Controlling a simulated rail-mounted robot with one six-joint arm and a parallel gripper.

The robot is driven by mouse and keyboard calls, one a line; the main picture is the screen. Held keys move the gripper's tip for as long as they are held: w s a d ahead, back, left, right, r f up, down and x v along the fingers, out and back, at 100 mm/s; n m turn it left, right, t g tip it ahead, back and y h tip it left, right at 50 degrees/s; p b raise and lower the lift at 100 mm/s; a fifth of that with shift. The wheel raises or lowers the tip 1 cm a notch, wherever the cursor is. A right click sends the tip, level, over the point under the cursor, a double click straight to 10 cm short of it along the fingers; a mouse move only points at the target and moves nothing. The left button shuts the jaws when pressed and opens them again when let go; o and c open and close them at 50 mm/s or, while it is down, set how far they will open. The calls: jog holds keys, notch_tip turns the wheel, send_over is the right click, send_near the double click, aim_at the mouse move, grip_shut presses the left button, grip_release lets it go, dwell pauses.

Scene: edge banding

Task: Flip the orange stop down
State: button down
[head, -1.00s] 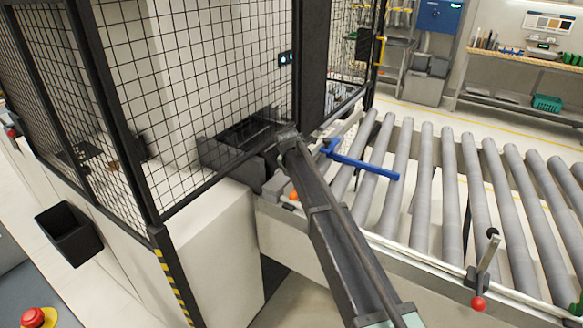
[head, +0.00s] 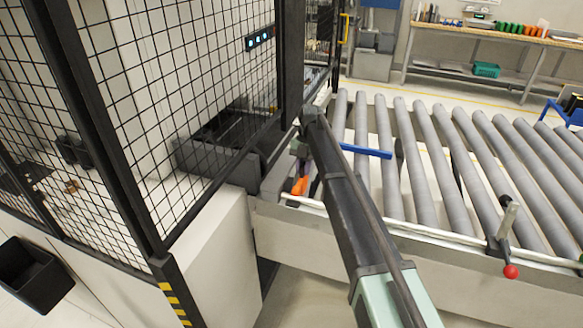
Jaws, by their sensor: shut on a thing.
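The orange stop (head: 300,186) shows as a small tilted piece at the near left end of the roller conveyor, beside the left side of my dark arm. My gripper (head: 299,168) is small and partly hidden by my own arm, which reaches up from the lower right and bends down at its far end. It is at the stop and appears shut on it. The contact itself and the stop's hinge are too small and covered to make out.
The conveyor's grey rollers (head: 427,170) stretch right, with a blue bar (head: 366,151) across the left ones. A red-knobbed lever (head: 510,271) stands on the near rail. A black mesh guard (head: 120,90) and a dark grey box (head: 215,160) are close on the left.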

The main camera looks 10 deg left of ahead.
jog(key=shift+s, duration=0.1)
dwell(0.3)
jog(key=c, duration=1.1)
grip_release()
jog(key=shift+f, duration=0.1)
